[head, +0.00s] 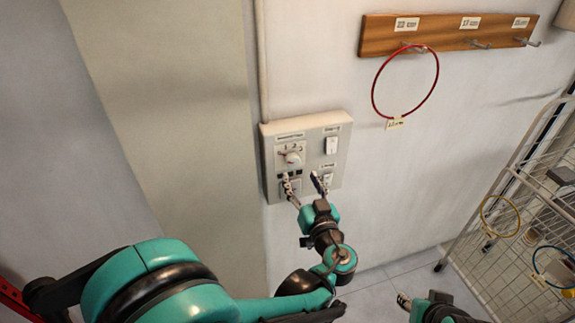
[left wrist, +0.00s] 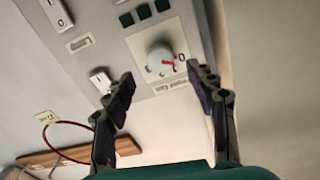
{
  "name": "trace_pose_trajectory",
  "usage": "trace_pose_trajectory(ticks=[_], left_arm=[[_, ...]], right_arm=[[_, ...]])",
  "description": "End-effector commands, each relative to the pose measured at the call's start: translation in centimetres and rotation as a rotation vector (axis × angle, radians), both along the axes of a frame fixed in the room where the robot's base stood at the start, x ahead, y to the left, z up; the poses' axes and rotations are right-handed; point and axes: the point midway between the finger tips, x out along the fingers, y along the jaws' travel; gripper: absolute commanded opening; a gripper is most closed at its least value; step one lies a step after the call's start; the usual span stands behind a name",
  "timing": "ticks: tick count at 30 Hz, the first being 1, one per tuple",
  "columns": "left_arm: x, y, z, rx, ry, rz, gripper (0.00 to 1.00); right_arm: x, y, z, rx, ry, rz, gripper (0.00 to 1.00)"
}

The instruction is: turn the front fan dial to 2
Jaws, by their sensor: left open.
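The fan dial (head: 293,157) is a round pale knob on the left of a light grey wall panel, with numbers above it. In the left wrist view the dial (left wrist: 160,60) appears upside down, its red pointer lying toward the 0 mark. My left gripper (head: 306,184) is open and empty, just below the dial in the head view. In the wrist view its fingertips (left wrist: 163,80) stand on either side of the dial, apart from it. My right gripper (head: 404,300) shows only partly at the bottom edge; its jaws are unclear.
The wall panel (head: 312,127) also bears a white upper switch (head: 331,145) and a lower switch (head: 328,179). A red ring (head: 374,92) hangs from a wooden hook rail (head: 390,35) at the upper right. A white wire rack (head: 500,200) stands at the right.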

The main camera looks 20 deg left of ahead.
Motion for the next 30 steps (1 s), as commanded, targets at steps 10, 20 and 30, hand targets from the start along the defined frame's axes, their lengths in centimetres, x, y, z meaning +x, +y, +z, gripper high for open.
trace_pose_trajectory(ticks=[10, 20, 30], left_arm=[[4.6, 3.0, -0.2, 0.000, 0.003, 0.003, 0.56], [5.4, 3.5, 0.0, 0.000, 0.003, 0.001, 0.56], [5.4, 3.5, 0.0, 0.000, 0.003, 0.002, 0.06]], right_arm=[[0.0, 0.0, -1.2, 0.000, 0.000, 0.000, 0.40], [0.0, 0.0, -1.3, 0.000, 0.000, 0.000, 0.40], [0.0, 0.0, -1.3, 0.000, 0.000, 0.000, 0.40]])
